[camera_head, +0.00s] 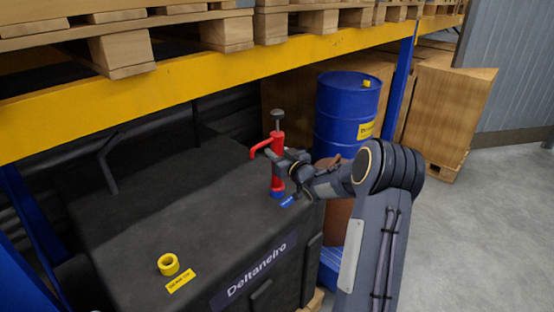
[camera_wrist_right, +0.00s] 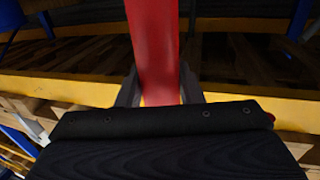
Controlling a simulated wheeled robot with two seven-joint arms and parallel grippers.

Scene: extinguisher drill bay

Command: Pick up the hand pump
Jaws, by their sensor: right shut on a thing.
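The hand pump (camera_head: 277,149) is red with a grey top handle and a red side spout, and it stands upright over the back right corner of the black case. My right gripper (camera_head: 278,163) is shut around its body from the right. Whether the pump's blue base touches the case is hard to tell. In the right wrist view the red pump body (camera_wrist_right: 153,45) rises between the fingers of my right gripper (camera_wrist_right: 160,92). My left gripper is not in view.
The black case (camera_head: 150,215) carries a yellow tape roll (camera_head: 168,264) and a yellow label (camera_head: 180,281). A yellow shelf beam (camera_head: 200,75) with wooden pallets hangs over it. A blue drum (camera_head: 346,105) stands behind my right arm. Open floor (camera_head: 490,230) lies at the right.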

